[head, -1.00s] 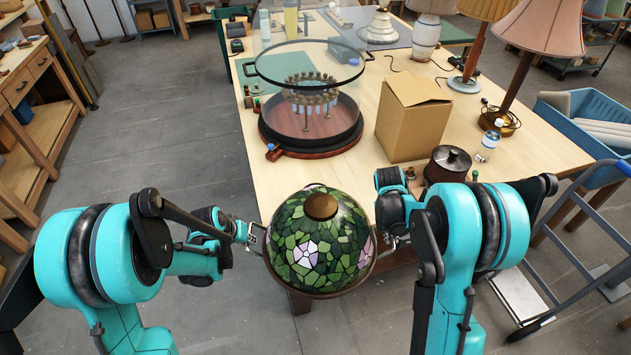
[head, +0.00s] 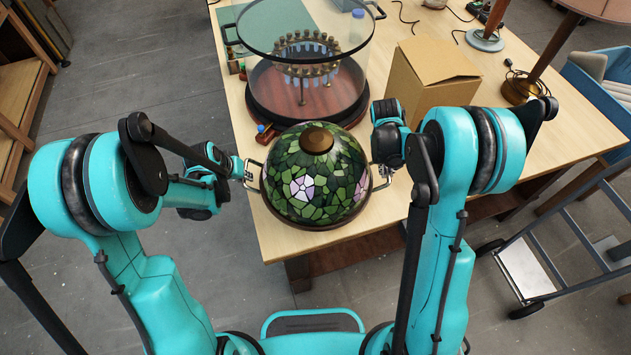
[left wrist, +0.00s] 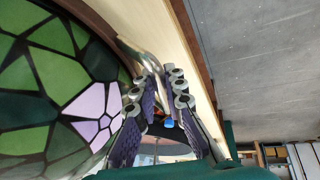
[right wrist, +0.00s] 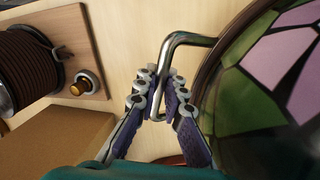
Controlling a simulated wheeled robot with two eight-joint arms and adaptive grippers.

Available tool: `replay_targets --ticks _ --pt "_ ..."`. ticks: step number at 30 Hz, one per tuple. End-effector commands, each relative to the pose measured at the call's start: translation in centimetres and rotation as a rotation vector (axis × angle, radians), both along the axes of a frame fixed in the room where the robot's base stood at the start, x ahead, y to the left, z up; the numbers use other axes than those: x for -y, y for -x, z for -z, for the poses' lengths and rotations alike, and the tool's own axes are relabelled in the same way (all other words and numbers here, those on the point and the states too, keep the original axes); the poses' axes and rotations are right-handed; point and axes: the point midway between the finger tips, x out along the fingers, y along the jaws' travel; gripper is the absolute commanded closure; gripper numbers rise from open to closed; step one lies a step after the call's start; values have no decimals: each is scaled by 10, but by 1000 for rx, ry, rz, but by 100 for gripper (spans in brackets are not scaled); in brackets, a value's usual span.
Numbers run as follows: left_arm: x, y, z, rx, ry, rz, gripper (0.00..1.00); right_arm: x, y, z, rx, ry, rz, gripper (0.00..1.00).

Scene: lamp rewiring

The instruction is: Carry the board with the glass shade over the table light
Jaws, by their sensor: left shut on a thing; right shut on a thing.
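The glass shade (head: 316,180) is a green stained-glass dome with pink flowers and a brown cap. It sits upright on its round brown board (head: 312,223), of which only the rim shows. My left gripper (head: 249,172) is shut on the board's left metal handle (left wrist: 150,62). My right gripper (head: 383,178) is shut on the right handle (right wrist: 174,50). The board is over the table's front edge; its height above the table is hard to tell. Just behind it stands a round dark wooden base (head: 300,116) with a ring of brown-topped stems (head: 307,66), inside a clear cylinder with a black rim.
A cardboard box (head: 430,80) stands right of the cylinder, near my right arm. A small blue-capped item (head: 262,131) is close behind the shade's left side. A lamp base (head: 520,88) stands further right.

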Motion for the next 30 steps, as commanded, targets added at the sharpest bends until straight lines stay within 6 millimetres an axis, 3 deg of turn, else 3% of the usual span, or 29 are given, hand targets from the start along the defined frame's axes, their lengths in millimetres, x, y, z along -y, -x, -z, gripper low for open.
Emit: replay_targets --ticks 14,30 --pt "-1 0 2 2 -1 -2 100 2 0 1 0 3 2 100" --pt "-1 0 25 2 -1 -2 100 1 0 25 0 3 2 100"
